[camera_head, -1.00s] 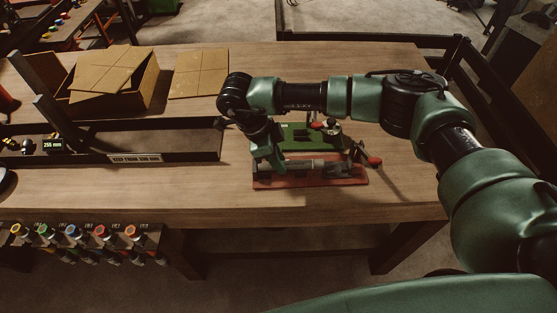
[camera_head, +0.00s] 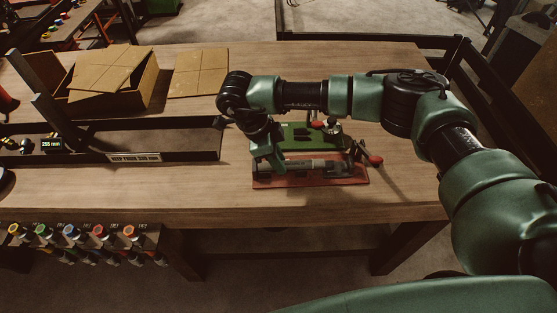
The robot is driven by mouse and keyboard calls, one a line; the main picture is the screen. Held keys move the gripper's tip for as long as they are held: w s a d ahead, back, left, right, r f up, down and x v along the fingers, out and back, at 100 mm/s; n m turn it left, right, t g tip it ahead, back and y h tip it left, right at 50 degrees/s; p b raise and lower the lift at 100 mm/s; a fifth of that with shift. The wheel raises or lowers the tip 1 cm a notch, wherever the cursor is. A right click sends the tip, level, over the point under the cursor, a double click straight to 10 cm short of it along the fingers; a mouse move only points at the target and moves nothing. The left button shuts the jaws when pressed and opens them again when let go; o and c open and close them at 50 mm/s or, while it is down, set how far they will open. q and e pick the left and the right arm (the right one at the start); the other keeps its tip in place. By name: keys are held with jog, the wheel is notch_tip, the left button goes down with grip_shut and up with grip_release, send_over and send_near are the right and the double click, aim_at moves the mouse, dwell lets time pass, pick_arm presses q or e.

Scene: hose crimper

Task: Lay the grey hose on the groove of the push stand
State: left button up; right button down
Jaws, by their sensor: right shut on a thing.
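The push stand is a red base plate (camera_head: 345,181) with a green block (camera_head: 300,132) behind and red-knobbed levers, on the wooden table. The grey hose (camera_head: 312,166) is a short, dark piece lying lengthwise along the stand, just above the red base. My right gripper (camera_head: 277,165) reaches down from above at the stand's left end. It is shut on the hose's left end, and the fingers partly hide that end. At this size I cannot tell whether the hose touches the groove. My left gripper is not in view.
A long black tray (camera_head: 190,152) with a label lies to the left of the stand. An open cardboard box (camera_head: 128,92) and a flat cardboard sheet (camera_head: 199,74) are behind it. Coloured fittings hang on a rack (camera_head: 90,236) at the table's front. Table in front of the stand is clear.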

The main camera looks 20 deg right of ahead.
jog(key=c, duration=1.2)
grip_release()
jog(key=shift+o, duration=0.2)
jog(key=shift+r, duration=0.1)
jog(key=shift+r+p, duration=1.85)
jog(key=shift+r, duration=2.1)
